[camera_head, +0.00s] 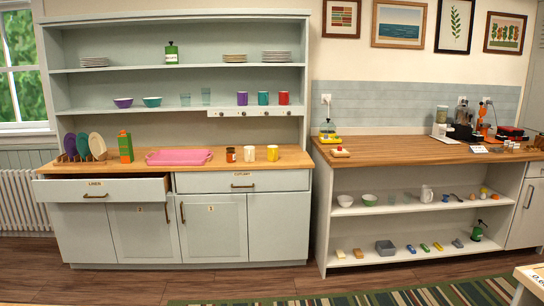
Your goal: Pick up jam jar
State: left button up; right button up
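A small dark reddish-brown jar with a pale label, which looks like the jam jar (231,155), stands upright on the wooden counter (290,160) of the pale dresser. It is between the pink tray (180,157) on its left and a white mug (249,153) on its right. Nothing touches it that I can see. Neither of my grippers shows in the head view.
A yellow mug (272,153) stands right of the white mug. The linen drawer (100,190) is pulled out. Floor (120,285) in front is clear, with a striped rug (400,296) at right.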

aim_at(230, 153)
jog(key=i+u, duration=0.1)
jog(key=i, duration=2.2)
jog(key=i+z, duration=0.15)
jog(key=i, duration=0.4)
jog(key=i+j+z, duration=0.15)
jog(key=i, duration=0.35)
jog(key=i+j+z, duration=0.15)
jog(key=i, duration=0.35)
jog(key=i+j+z, duration=0.2)
jog(key=i, duration=0.35)
